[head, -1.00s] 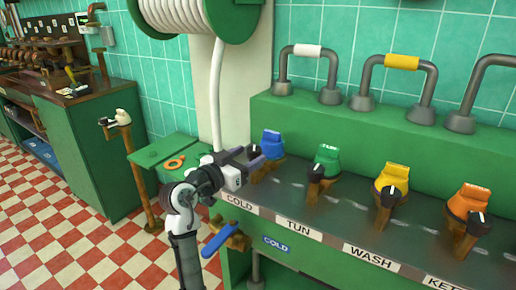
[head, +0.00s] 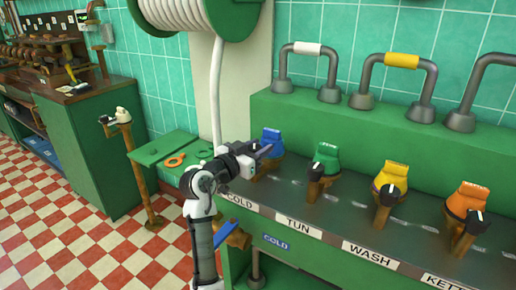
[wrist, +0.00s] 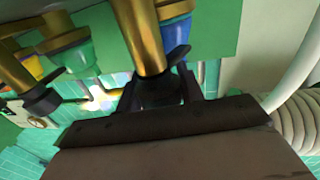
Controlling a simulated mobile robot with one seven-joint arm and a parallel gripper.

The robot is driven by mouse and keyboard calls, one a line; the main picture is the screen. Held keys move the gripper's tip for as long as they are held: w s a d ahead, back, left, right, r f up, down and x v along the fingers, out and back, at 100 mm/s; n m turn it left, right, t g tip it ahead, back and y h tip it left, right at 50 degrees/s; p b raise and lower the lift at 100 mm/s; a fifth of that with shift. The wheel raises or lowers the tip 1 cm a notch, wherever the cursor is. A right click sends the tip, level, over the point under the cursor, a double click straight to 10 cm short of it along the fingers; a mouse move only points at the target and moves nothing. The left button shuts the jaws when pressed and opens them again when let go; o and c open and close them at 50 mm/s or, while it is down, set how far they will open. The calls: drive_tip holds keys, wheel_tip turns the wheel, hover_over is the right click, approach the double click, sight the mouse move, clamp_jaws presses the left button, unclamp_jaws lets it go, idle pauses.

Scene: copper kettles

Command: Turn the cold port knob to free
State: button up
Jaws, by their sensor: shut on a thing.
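The cold port is the leftmost on the bench, with a blue cap (head: 271,139) above the COLD label (head: 238,201). My gripper (head: 264,152) reaches it from the left, and its fingers hide the port's knob in the head view. In the wrist view, the black cold port knob (wrist: 160,92) sits at the end of a brass stem (wrist: 140,38). It lies between my fingers, which are shut on it. The blue cap shows behind the stem in the wrist view (wrist: 177,36). The knob's exact pointing direction cannot be told.
The green TUN cap (head: 327,155), yellow WASH cap (head: 391,174) and orange cap (head: 470,196) stand in a row to the right, each with a black knob. A blue lever (head: 227,233) is below the bench front. An orange ring (head: 175,160) lies on the green ledge left.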

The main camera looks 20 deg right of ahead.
drive_tip(key=shift+w+r+n+t+y+p, duration=0.1)
drive_tip(key=shift+n+t+y+p, duration=1.1)
drive_tip(key=shift+t, duration=0.6)
drive_tip(key=shift+c, duration=0.3)
drive_tip(key=shift+w+a+n+t+y+p, duration=0.15)
drive_tip(key=shift+n+t+y+p, duration=0.25)
drive_tip(key=shift+n+t+y, duration=0.45)
drive_tip(key=shift+y, duration=0.25)
drive_tip(key=o, duration=1)
drive_tip(key=b+v, duration=0.1)
drive_tip(key=v, duration=1.3)
drive_tip(key=shift+b, duration=0.3)
